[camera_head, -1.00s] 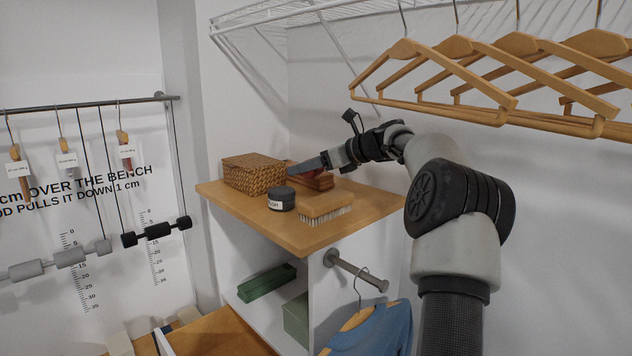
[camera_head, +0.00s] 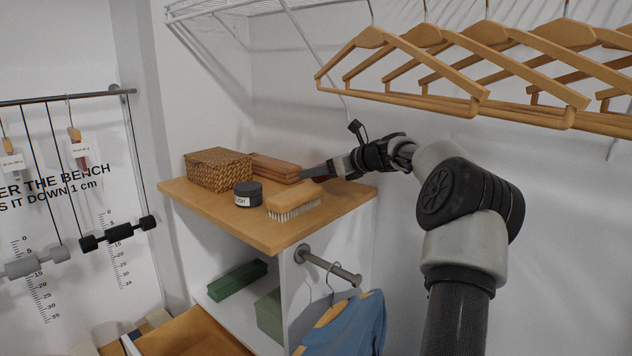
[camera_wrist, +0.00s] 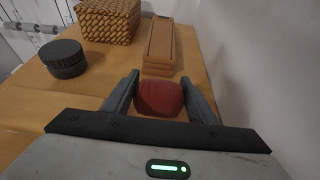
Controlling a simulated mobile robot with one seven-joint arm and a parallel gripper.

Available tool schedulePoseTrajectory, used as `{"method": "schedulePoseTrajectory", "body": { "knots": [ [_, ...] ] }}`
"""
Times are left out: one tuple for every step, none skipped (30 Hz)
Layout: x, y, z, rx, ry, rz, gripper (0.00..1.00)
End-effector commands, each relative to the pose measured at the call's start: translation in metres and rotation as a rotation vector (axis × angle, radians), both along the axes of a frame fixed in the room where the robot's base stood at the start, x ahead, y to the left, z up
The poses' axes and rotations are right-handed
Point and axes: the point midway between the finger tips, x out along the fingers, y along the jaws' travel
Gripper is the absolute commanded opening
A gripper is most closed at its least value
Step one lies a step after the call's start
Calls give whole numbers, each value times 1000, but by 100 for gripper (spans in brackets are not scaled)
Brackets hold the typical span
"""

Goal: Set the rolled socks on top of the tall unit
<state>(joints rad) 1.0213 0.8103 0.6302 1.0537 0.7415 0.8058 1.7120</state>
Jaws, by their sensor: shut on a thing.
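The rolled socks show as a dark red rounded bundle (camera_wrist: 160,98) between my two fingers in the wrist view. My gripper (camera_head: 317,174) is shut on them, with a finger against each side. My gripper is over the right back part of the wooden top of the tall unit (camera_head: 245,232). I cannot tell whether the socks touch the top.
On the top are a woven basket (camera_head: 218,170), a dark round tin (camera_head: 248,194), a wooden brush (camera_head: 294,202) and a long brown wooden box (camera_head: 275,168). Wooden hangers (camera_head: 400,95) hang above right. A wall (camera_wrist: 245,70) stands close on the right in the wrist view.

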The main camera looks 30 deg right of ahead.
Motion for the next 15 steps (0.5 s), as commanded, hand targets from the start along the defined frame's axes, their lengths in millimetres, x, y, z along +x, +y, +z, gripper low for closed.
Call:
{"method": "schedulePoseTrajectory", "body": {
  "knots": [
    [-1,0,-11,5,4,0,27],
    [0,0,-16,5,4,0,27],
    [-1,-1,-21,4,2,-1,27],
    [-1,0,-24,4,2,-1,27],
    [-1,0,-25,4,2,-1,27],
    [-1,0,-26,2,2,0,27],
    [0,0,-26,2,1,0,27],
    [0,0,-25,1,0,0,27],
    [0,0,-25,1,0,0,27],
    [0,0,-25,1,1,1,27],
    [0,0,-25,1,1,1,27],
    [0,0,-25,1,1,1,27],
    [0,0,-26,1,1,1,27],
    [0,0,-27,1,1,1,27],
    [0,0,-29,1,1,1,27]
  ]
}}
